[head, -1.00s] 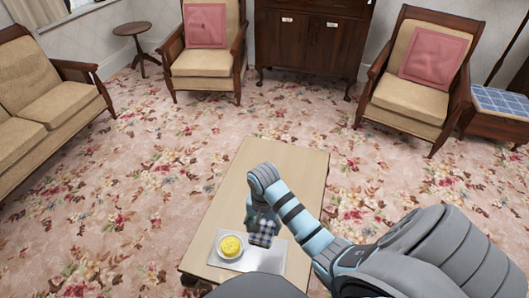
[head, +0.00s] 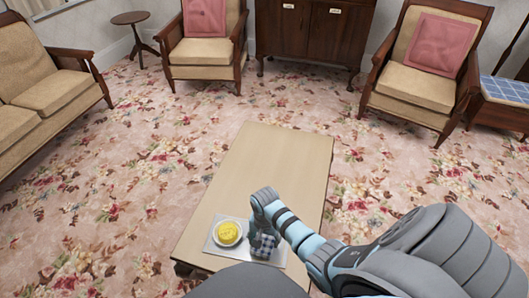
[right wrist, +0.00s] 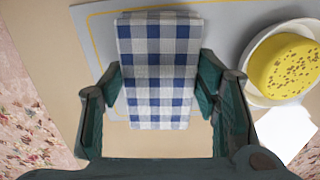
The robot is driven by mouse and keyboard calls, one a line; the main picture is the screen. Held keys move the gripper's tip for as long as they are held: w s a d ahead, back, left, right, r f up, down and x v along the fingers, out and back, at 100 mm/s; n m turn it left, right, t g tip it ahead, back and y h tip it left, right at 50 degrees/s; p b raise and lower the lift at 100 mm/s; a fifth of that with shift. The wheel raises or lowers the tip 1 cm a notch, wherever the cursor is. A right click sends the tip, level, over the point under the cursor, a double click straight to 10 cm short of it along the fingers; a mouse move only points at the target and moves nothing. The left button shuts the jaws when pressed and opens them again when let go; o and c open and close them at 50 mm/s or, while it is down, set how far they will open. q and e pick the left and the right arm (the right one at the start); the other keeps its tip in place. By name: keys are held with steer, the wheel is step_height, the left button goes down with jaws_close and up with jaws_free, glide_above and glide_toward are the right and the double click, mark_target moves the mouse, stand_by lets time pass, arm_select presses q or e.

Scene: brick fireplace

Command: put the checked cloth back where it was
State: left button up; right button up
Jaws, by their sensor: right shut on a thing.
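The blue, white and grey checked cloth (head: 264,244) is a small folded block. My right gripper (head: 257,236) is shut on it, over the right part of the grey mat (head: 213,248) on the coffee table. In the right wrist view the cloth (right wrist: 158,60) stands between the two dark green fingers (right wrist: 160,88) of that gripper, one on each side. The cloth covers part of the mat's edge there; whether it touches the mat I cannot tell. My left gripper is not in view.
A white bowl (right wrist: 261,92) holding a speckled yellow thing (head: 228,232) stands on the mat, left of the cloth in the head view. A flat white piece (right wrist: 287,132) lies near the bowl. The far part of the coffee table (head: 275,155) is bare. Armchairs stand beyond.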

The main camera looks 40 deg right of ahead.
mark_target(265, 239)
steer(key=shift+f, duration=0.1)
steer(key=o, duration=1)
step_height(265, 239, up, 12)
steer(key=p, duration=0.6)
steer(key=shift+r, duration=0.2)
steer(key=shift+d, duration=0.1)
